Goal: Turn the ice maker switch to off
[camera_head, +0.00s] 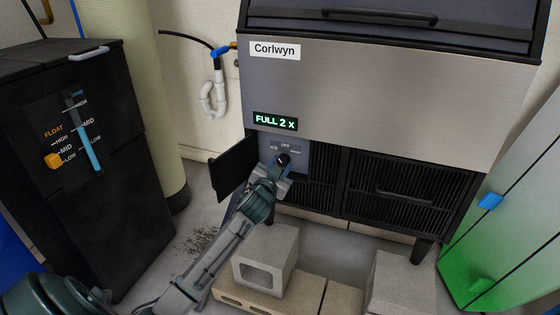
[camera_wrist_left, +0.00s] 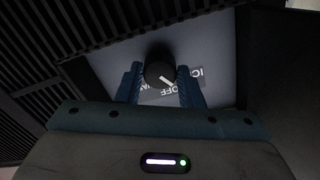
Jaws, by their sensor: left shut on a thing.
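The ice maker (camera_head: 370,85) has a steel front labelled Corlwyn and a green display (camera_head: 275,121) reading "FULL 2 x". Below the display, a small grey switch panel (camera_head: 298,149) carries the labels ICE, OFF and WASH around a round black knob (camera_head: 284,158). My left gripper (camera_head: 279,166) is at the panel, shut on the knob. In the left wrist view the blue fingers stand on both sides of the knob (camera_wrist_left: 158,66). Its white mark points to the lower right, toward the area between the upside-down OFF and ICE labels. My right gripper is not in view.
A small black door (camera_head: 234,168) stands open left of the panel. Black vent grilles (camera_head: 400,188) lie to the right. Concrete blocks (camera_head: 266,259) stand on the floor below. A dark cabinet (camera_head: 60,200) with float sliders is at left, a green-white panel (camera_head: 515,220) at right.

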